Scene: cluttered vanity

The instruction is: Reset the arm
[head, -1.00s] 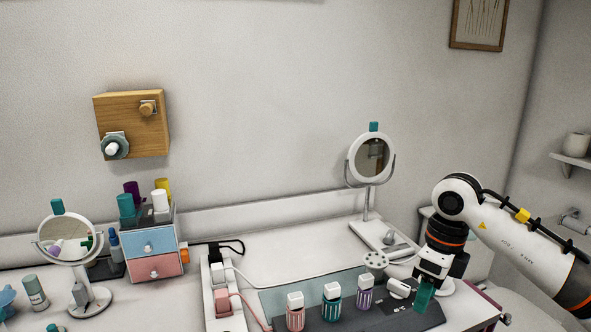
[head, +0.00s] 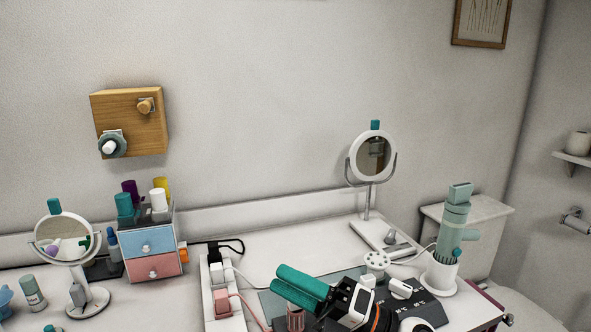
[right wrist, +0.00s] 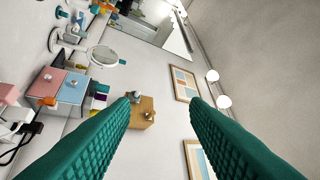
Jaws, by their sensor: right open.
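My right gripper (head: 287,283) is at the bottom centre of the head view, its two teal fingers pointing left. In the right wrist view the fingers (right wrist: 160,101) stand wide apart with nothing between them. The gripper is above the grey mat (head: 268,303) at the front of the vanity and hides most of the striped bottles there. A red striped bottle (head: 296,317) partly shows below the fingers. My left gripper is not in view.
A green styling tool (head: 453,222) stands upright in a white holder (head: 442,272) at the right. A round mirror (head: 372,158) stands behind. A drawer box (head: 150,255), power strip (head: 216,310) and second mirror (head: 66,240) are left. The counter behind the mat is mostly clear.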

